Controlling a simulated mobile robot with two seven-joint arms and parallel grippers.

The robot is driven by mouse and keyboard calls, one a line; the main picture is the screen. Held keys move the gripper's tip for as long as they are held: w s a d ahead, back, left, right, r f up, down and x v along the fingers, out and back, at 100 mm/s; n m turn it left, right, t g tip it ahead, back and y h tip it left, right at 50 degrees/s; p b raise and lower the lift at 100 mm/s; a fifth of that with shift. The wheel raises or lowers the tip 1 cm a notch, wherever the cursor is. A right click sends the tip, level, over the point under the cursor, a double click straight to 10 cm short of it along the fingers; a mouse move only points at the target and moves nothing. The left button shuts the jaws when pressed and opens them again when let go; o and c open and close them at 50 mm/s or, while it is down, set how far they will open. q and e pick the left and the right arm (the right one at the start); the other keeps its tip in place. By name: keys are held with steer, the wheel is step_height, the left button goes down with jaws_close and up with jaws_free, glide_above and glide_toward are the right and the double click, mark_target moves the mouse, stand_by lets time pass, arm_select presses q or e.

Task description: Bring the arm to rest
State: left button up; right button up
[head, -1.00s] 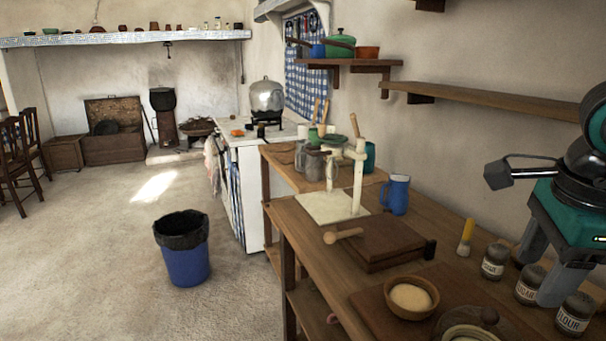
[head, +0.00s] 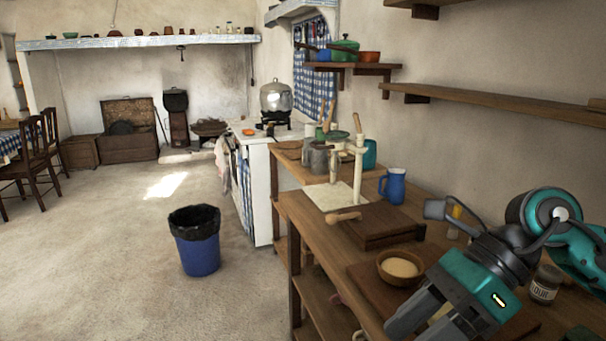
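My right gripper (head: 424,325) is teal and grey, and its arm comes in from the right edge. It hangs over the near end of the wooden worktop (head: 312,228), with its fingers pointing down and to the left. The two grey fingers are apart, and I see nothing held between them. The gripper body hides part of the worktop and most of the jars there. My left arm and gripper are not in view.
On the worktop are a wooden bowl (head: 399,267), a dark wooden board (head: 378,228), a blue jug (head: 393,186) and a labelled jar (head: 545,284). A blue bin (head: 196,241) stands on the floor. Wall shelves (head: 493,103) run above. The floor at left is open.

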steer(key=a+r+m+y, duration=0.3)
steer(key=a+m+y, duration=0.45)
steer(key=y, duration=0.25)
steer(key=w+d+f+m+t+h, duration=0.2)
steer(key=w+f+m+t+h, duration=0.25)
steer(key=m, duration=0.55)
steer(key=w+d+f+m+t+h, duration=0.1)
steer(key=d+f+m+t+h, duration=0.2)
steer(key=f+m+t, duration=0.45)
steer(key=w+d+f+m+t+h, duration=0.3)
steer(key=m+t, duration=0.4)
steer(key=m, duration=0.6)
steer(key=s+d+f+m+g+h, duration=0.1)
steer(key=s+f+m+g+h, duration=0.2)
steer(key=f, duration=0.7)
steer(key=s+d+f+m+g+h, duration=0.1)
steer(key=s+f+m+g+h, duration=0.2)
steer(key=s+f+m, duration=0.4)
step_height(320, 180, down, 4)
steer(key=s, duration=0.2)
steer(key=shift+s+d+g+h, duration=0.3)
steer(key=shift+d+g+h, duration=0.05)
steer(key=shift+g, duration=0.05)
